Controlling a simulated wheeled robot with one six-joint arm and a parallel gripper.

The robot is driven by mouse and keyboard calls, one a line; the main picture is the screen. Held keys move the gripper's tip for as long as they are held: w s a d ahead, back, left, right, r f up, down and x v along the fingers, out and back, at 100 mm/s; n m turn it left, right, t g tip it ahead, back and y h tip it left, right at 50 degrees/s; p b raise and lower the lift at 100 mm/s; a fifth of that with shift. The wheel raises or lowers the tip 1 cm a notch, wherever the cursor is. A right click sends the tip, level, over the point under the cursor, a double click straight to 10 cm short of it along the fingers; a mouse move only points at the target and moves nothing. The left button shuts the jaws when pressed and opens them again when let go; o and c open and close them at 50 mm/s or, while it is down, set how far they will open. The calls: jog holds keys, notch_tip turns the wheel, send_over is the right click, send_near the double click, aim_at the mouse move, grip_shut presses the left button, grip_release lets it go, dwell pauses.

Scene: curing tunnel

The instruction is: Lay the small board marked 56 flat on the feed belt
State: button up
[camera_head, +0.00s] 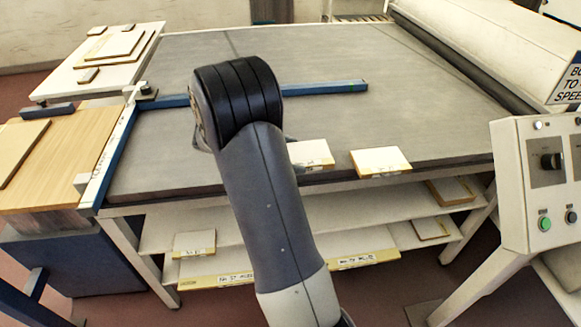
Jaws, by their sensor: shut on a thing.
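Two small pale boards with yellowish labelled front edges show near the front edge of the grey table surface. One board (312,154) is just right of my arm, which partly covers it. The other board (381,162) lies further right and is fully visible. Their markings are too small to read, so I cannot tell which is marked 56. The broad grey surface (300,60) looks like the feed belt and runs back toward a roller.
A blue bar (325,87) crosses the grey surface. Shelves below hold several boards, one at the left (194,243). A control box (540,185) stands at the right. A wooden side table (75,150) and a white table with boards (65,80) are left. The right part of the grey surface is clear.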

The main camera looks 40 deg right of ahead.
jog(key=shift+f, duration=2.55)
jog(key=shift+f, duration=0.1)
jog(key=shift+f, duration=0.1)
jog(key=o, duration=0.7)
jog(key=shift+o, duration=0.2)
jog(key=shift+r, duration=0.3)
jog(key=b+v, duration=0.1)
jog(key=v, duration=1.1)
jog(key=shift+s+f, duration=0.1)
